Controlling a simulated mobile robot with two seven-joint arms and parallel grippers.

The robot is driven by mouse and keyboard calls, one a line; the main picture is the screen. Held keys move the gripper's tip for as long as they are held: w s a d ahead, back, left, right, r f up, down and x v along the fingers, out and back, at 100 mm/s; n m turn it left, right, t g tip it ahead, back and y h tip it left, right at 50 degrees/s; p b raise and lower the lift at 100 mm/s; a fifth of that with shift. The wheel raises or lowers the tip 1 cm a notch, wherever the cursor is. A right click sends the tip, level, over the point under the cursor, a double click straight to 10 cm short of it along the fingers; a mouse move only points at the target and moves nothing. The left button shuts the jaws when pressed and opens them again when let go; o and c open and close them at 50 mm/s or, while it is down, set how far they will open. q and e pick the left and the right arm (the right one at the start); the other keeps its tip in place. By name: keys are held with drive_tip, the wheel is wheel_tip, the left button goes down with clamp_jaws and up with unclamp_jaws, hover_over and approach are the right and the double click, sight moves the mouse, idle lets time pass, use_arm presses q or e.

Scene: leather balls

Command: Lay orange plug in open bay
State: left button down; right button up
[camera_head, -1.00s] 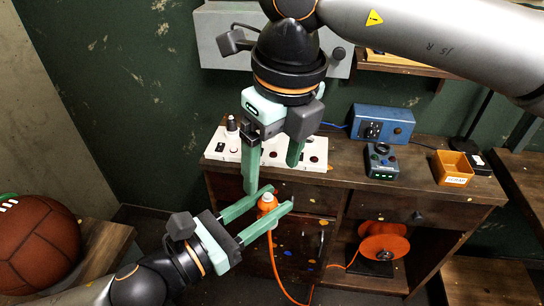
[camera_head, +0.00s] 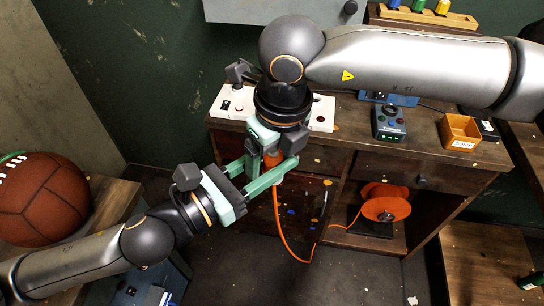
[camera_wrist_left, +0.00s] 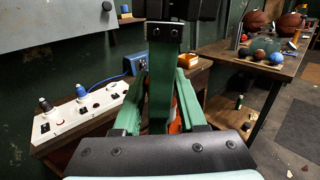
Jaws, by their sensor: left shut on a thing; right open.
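The orange plug (camera_head: 274,158) is held between the fingers of my left gripper (camera_head: 270,168), in front of the wooden bench. An orange cord hangs from it. My right gripper (camera_head: 265,148) is open and comes down from above, its fingers close around the plug; I cannot tell whether they touch it. In the left wrist view a right finger (camera_wrist_left: 161,80) stands in front of the plug (camera_wrist_left: 175,113) and hides much of it. The white socket strip (camera_head: 322,114) lies on the bench, its middle hidden by my right arm. In the wrist view the strip (camera_wrist_left: 65,126) shows several sockets.
An orange cord reel (camera_head: 385,203) is on the shelf below. A leather ball (camera_head: 40,200) is at left.

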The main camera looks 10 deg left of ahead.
clamp_jaws()
use_arm(q)
drive_tip(key=shift+c, duration=1.9)
unclamp_jaws()
